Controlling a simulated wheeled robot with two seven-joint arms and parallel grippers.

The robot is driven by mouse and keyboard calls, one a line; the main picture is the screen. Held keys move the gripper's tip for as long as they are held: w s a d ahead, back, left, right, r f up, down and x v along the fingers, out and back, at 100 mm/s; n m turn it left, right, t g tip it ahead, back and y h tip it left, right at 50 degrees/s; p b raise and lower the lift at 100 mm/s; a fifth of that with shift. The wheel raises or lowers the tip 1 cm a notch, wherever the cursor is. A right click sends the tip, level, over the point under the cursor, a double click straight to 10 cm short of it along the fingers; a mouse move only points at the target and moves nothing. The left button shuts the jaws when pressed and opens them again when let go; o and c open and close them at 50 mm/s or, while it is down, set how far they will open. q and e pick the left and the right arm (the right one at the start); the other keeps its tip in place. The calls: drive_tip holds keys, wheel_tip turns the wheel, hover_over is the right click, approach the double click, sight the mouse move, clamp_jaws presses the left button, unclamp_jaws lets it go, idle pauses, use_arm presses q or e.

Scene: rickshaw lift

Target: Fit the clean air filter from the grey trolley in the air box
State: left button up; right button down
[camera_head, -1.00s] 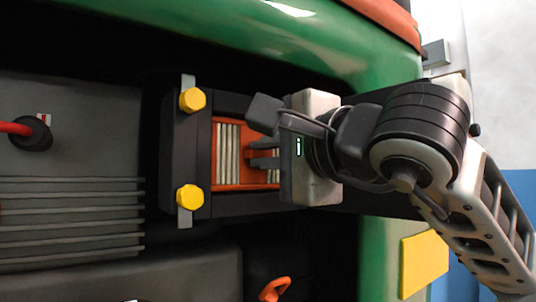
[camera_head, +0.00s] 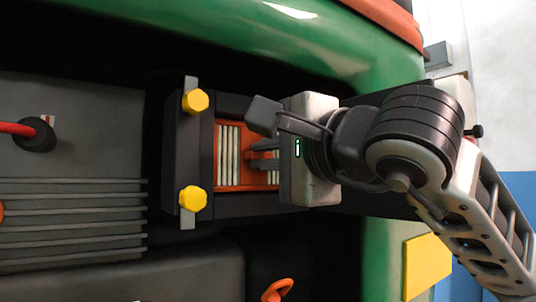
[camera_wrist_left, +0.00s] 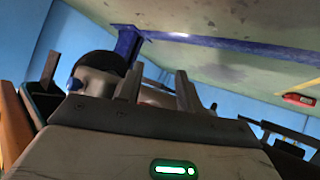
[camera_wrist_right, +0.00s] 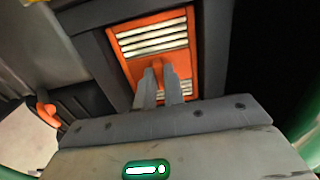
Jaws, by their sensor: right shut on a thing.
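The air filter (camera_head: 229,156), an orange frame with pale pleats, lies in the black air box (camera_head: 240,203) in the head view. It also shows in the right wrist view (camera_wrist_right: 150,40), within the dark walls of the box. My right gripper (camera_head: 262,155) is over the filter; its fingers are shut on the orange grip in the filter's middle, also seen in the right wrist view (camera_wrist_right: 159,75). Whether the filter is fully seated I cannot tell. My left gripper (camera_wrist_left: 155,85) shows only in the left wrist view, its two fingers apart with nothing clear between them.
Two yellow knobs (camera_head: 194,102) (camera_head: 193,198) on grey latches stand at the box's left end. A grey ribbed engine part (camera_head: 70,215) with a red cable lies left. Green bodywork (camera_head: 330,50) borders the bay above and right. An orange handle (camera_head: 277,289) is below.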

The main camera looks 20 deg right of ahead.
idle(0.3)
drive_tip(key=c, duration=1.4)
unclamp_jaws()
drive_tip(key=shift+c, duration=0.8)
drive_tip(key=b+v, duration=0.1)
drive_tip(key=v, duration=0.1)
drive_tip(key=shift+s+d, duration=0.1)
drive_tip(key=shift+s, duration=0.15)
drive_tip(key=shift+b+v, duration=0.55)
drive_tip(key=shift+v, duration=2.15)
